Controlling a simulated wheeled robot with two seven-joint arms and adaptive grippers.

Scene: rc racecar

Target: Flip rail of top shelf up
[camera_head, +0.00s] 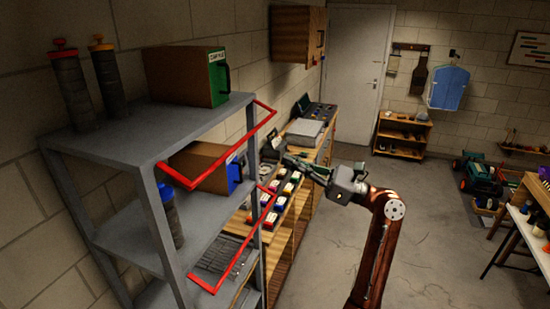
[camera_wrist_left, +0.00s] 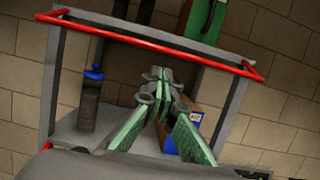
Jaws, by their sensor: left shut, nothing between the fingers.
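The grey metal shelf (camera_head: 140,137) stands at the left. Its red top-shelf rail (camera_head: 233,149) juts out in front of the top board's edge, level with it or a little lower. In the left wrist view the rail (camera_wrist_left: 150,41) crosses the upper part of the picture, with the top shelf behind it. My left gripper (camera_head: 272,149) is to the right of the rail in the head view, pointing at the shelf. In the wrist view its green-padded fingers (camera_wrist_left: 160,77) are shut, empty, and show below the rail. Contact with the rail cannot be told. My right gripper is not in view.
A lower red rail (camera_head: 243,243) juts from the middle shelf. A wooden workbench (camera_head: 290,225) with small boxes stands behind the gripper.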

